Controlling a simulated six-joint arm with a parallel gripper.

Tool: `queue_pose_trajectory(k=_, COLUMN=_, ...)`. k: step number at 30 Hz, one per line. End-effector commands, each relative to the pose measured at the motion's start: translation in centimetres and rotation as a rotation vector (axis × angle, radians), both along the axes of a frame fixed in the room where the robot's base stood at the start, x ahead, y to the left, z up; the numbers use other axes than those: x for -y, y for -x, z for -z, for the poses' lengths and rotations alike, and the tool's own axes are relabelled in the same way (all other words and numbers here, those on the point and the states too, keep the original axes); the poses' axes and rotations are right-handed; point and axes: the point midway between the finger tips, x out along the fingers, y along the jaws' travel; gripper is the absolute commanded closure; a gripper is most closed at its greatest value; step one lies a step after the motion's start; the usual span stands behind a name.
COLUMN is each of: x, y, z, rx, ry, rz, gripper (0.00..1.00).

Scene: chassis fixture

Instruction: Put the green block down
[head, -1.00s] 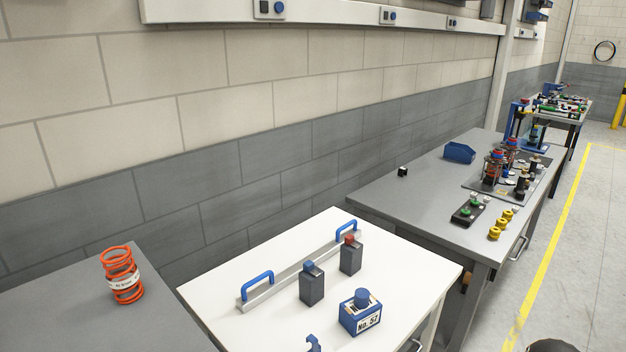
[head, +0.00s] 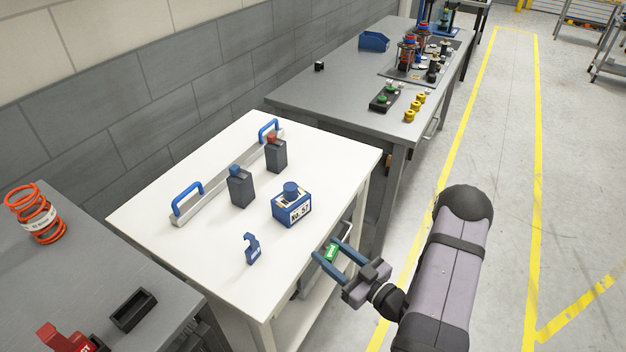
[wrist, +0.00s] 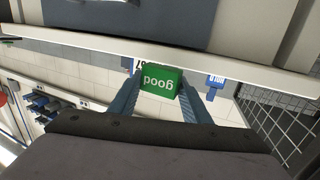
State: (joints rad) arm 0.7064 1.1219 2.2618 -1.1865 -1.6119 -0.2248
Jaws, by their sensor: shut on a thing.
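My gripper (head: 341,260) is at the front right edge of the white table (head: 165,248) in the head view. Its two blue fingers are shut on a small green block (head: 331,252). The block also shows in the wrist view (wrist: 161,82), between the fingertips, with the white word "good" appearing upside down on its face. No support under the block can be made out.
On the white table stand a blue box marked "No. 57" (head: 292,208), a blue hook-shaped piece (head: 252,249), two dark blocks (head: 240,188) (head: 276,155) and a rail with blue handles (head: 222,178). The front part of the tabletop is bare. A grey table with an orange spring (head: 38,215) adjoins at left.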

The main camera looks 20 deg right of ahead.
Motion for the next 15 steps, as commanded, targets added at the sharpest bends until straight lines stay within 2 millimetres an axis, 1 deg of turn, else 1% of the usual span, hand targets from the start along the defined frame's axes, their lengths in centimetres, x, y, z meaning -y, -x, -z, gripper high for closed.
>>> queue_pose_trajectory(k=1, x=0.8, y=-1.4, z=-0.1, rx=0.008, ry=0.007, rz=0.0, gripper=0.78)
queue_pose_trajectory(k=4, x=2.4, y=-4.3, z=-0.4, rx=0.009, ry=0.008, rz=0.004, gripper=0.78)
queue_pose_trajectory(k=8, x=4.4, y=-8.3, z=-1.9, rx=0.01, ry=0.007, rz=0.019, gripper=0.78)
queue_pose_trajectory(k=10, x=4.6, y=-10.3, z=-1.3, rx=0.008, ry=0.006, rz=0.013, gripper=0.78)
queue_pose_trajectory(k=11, x=4.6, y=-11.3, z=-1.3, rx=0.008, ry=0.005, rz=0.012, gripper=0.78)
queue_pose_trajectory(k=14, x=4.9, y=-14.7, z=-1.8, rx=0.011, ry=0.005, rz=0.012, gripper=0.78)
queue_pose_trajectory(k=15, x=4.9, y=-16.1, z=-2.2, rx=0.011, ry=0.006, rz=0.014, gripper=0.78)
